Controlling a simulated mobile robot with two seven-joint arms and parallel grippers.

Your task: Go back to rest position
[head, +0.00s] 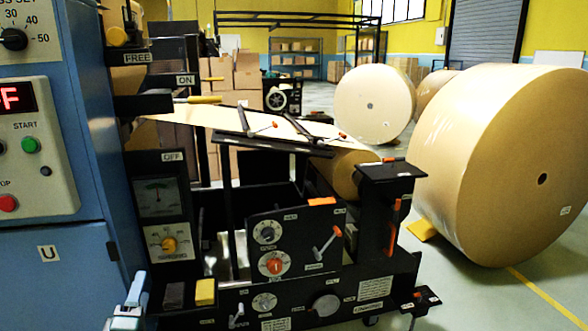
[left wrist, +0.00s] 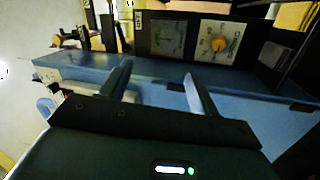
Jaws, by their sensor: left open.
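My left gripper (head: 131,306) is low at the left in the head view, in front of the blue cabinet (head: 60,260). In the left wrist view its two fingers (left wrist: 157,85) stand apart with nothing between them. Beyond them are the cabinet's blue surface (left wrist: 260,92) and a black panel with a gauge and a yellow knob (left wrist: 219,44). My right gripper does not show in either view.
The black machine (head: 290,225) with dials, levers and a paper web (head: 200,112) fills the middle. Large kraft rolls (head: 490,150) (head: 372,103) stand at the right, one with a yellow wedge (head: 422,229) by it. Open floor (head: 480,295) shows at the lower right.

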